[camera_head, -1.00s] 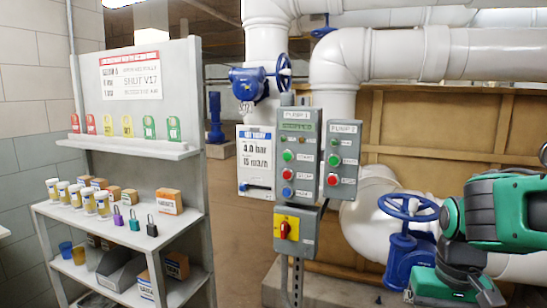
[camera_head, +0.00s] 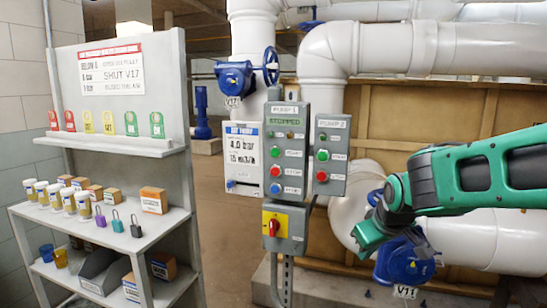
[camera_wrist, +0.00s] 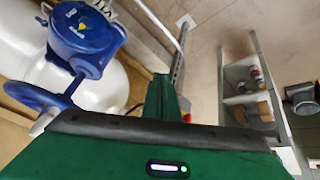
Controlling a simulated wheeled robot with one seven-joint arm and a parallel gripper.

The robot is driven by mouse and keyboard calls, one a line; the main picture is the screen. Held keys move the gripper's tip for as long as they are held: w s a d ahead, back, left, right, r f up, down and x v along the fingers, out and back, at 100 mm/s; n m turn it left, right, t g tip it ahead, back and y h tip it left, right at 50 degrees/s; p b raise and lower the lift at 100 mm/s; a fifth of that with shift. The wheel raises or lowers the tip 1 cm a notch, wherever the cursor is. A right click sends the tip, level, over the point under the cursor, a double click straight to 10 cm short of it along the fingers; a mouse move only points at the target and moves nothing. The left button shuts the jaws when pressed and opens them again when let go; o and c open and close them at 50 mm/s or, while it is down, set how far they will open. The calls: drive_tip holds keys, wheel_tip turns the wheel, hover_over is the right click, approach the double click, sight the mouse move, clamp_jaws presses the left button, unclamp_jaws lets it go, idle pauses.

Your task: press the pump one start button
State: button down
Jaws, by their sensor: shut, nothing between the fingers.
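The green one appears to be the start button. My gripper (camera_head: 365,243) is shut and empty, right of and lower than the panel, clearly apart from the buttons. It points down and left in the head view. The wrist view shows its green body, but no button.
The PUMP 2 panel (camera_head: 331,165), with its own green and red buttons, stands close right of PUMP 1. A yellow plate with a red switch (camera_head: 273,228) sits below. Blue valve V11 (camera_head: 408,262) is just behind my gripper. A shelf (camera_head: 150,215) stands left.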

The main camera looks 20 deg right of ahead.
sight(274, 156)
drive_tip(key=w+a+r+n+t+y, duration=0.2)
drive_tip(key=w+a+r+n+t, duration=0.3)
drive_tip(key=w+a+r, duration=0.4)
drive_tip(key=w+a+r+n+t+y, duration=0.2)
drive_tip(key=w+a+r+n+t, duration=0.3)
drive_tip(key=w+a+r, duration=0.3)
drive_tip(key=w+a+n, duration=0.1)
drive_tip(key=w+a, duration=0.2)
drive_tip(key=w, duration=0.3)
drive_tip(key=shift+w+r+t+y, duration=0.15)
drive_tip(key=shift+r+t+y, duration=0.2)
drive_tip(key=shift+t+y, duration=0.05)
drive_tip(key=shift+d, duration=0.1)
drive_tip(key=w+d, duration=0.1)
drive_tip(key=w, duration=0.1)
drive_tip(key=w+d, duration=0.2)
drive_tip(key=w, duration=0.1)
drive_tip(key=w+d, duration=0.2)
drive_tip(key=shift+w+d, duration=0.1)
drive_tip(key=shift+w, duration=0.05)
